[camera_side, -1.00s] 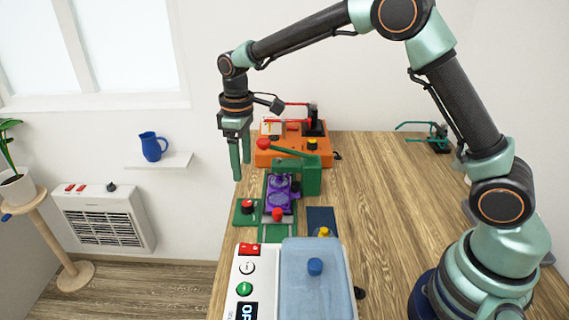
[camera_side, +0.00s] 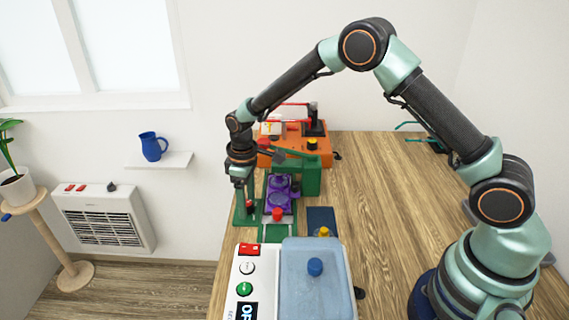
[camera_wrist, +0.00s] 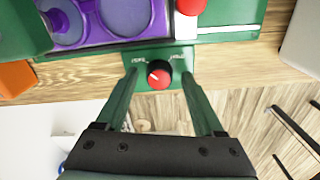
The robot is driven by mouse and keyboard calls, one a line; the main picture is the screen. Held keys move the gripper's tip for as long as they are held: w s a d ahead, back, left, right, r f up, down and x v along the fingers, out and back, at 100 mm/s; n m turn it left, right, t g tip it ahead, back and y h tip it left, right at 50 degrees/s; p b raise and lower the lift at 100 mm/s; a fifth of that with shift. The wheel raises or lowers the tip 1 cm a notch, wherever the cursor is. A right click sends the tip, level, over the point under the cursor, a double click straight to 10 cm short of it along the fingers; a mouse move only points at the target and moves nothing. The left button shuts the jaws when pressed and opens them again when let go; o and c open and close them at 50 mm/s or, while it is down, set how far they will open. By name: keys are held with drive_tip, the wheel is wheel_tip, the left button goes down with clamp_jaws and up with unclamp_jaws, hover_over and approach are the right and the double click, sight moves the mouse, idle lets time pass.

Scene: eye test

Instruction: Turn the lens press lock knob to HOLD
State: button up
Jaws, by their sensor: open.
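The lens press is green, with a purple lens carriage (camera_side: 279,195), and stands on the table's left side in the side view. Its lock knob is red on a black base (camera_wrist: 159,74), on a green plate with a white label at each side, too small to read. A white mark on the knob points to the lower left in the wrist view. The knob also shows partly in the side view (camera_side: 250,205). My gripper (camera_wrist: 159,78) is open, with one finger on each side of the knob and a gap on both sides. It points down in the side view (camera_side: 248,214).
A red-topped post (camera_side: 277,214) stands close by on the press. An orange machine (camera_side: 294,151) is behind it. A white and blue device (camera_side: 316,268) stands in front. The wooden table (camera_side: 385,200) is clear to the right.

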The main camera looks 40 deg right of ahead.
clamp_jaws()
drive_tip(key=shift+m, duration=0.3)
drive_tip(key=m, duration=0.4)
drive_tip(key=shift+a, duration=0.15)
drive_tip(key=m, duration=0.4)
drive_tip(key=shift+m, duration=0.4)
drive_tip(key=m, duration=0.4)
drive_tip(key=shift+m+g, duration=0.3)
drive_tip(key=shift+m, duration=2.1)
